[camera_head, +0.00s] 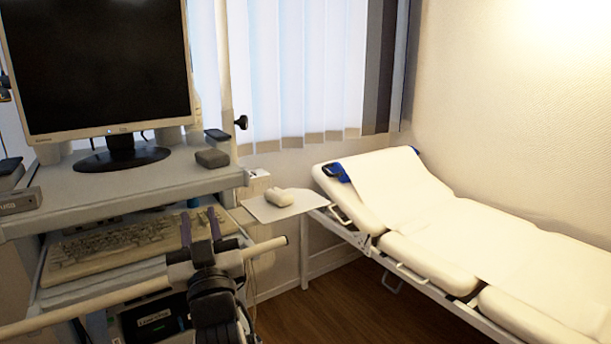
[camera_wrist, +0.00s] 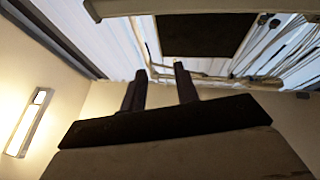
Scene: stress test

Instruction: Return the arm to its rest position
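My gripper (camera_head: 200,220) is in the lower middle of the head view, in front of the cart with the keyboard. Its two dark fingers point up and stand apart with nothing between them. In the wrist view my gripper (camera_wrist: 160,72) also shows two separate fingers with an empty gap. My dark wrist and forearm show below the fingers in the head view. The rest of the arm is largely out of view.
A cart (camera_head: 130,195) carries a monitor (camera_head: 100,65), a small dark box (camera_head: 212,158) and a keyboard (camera_head: 125,245). A pale handle bar (camera_head: 90,297) crosses near my arm. A side tray (camera_head: 262,212) holds a whitish object (camera_head: 279,197). A couch (camera_head: 440,250) stands right; floor between is clear.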

